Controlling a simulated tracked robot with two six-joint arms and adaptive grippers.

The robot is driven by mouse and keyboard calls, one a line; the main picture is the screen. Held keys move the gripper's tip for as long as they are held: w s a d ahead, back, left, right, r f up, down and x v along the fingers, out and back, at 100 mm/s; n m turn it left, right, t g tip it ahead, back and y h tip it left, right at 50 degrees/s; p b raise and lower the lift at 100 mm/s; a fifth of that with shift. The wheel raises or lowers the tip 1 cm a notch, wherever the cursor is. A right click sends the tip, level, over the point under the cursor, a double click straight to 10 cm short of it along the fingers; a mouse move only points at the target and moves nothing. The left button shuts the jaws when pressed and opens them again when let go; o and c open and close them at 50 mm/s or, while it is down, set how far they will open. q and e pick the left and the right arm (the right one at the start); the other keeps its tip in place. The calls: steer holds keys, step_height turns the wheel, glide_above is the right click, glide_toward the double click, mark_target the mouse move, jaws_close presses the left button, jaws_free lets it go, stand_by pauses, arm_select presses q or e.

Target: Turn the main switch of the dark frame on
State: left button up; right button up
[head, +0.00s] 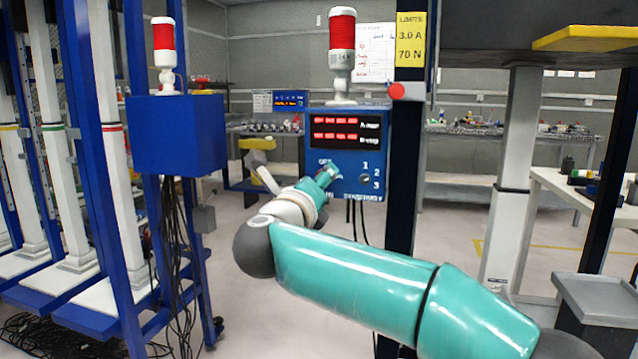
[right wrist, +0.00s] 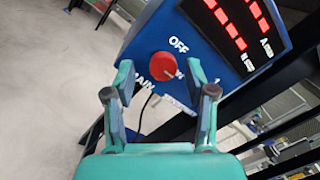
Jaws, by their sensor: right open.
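The dark frame's post (head: 403,200) carries a blue control box (head: 350,152) with lit red digits and a red stack light (head: 342,40) on top. The box's main switch is a round red knob (right wrist: 165,69), with "OFF" above it and "MAIN" below left. In the head view my right arm hides the knob. My right gripper (head: 328,174) is at the lower left of the box face. In the right wrist view it (right wrist: 160,72) is open and empty, with the knob showing between its fingertips. I see no contact. My left gripper is out of view.
A blue frame at left holds another blue box (head: 178,135) with a red light and hanging cables. A red button (head: 396,91) and a yellow limits sign (head: 410,40) are on the dark post. A small selector (head: 364,178) marked 1, 2, 3 sits right of my gripper.

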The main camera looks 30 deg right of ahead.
steer(key=v, duration=1.1)
steer(key=shift+s, duration=0.1)
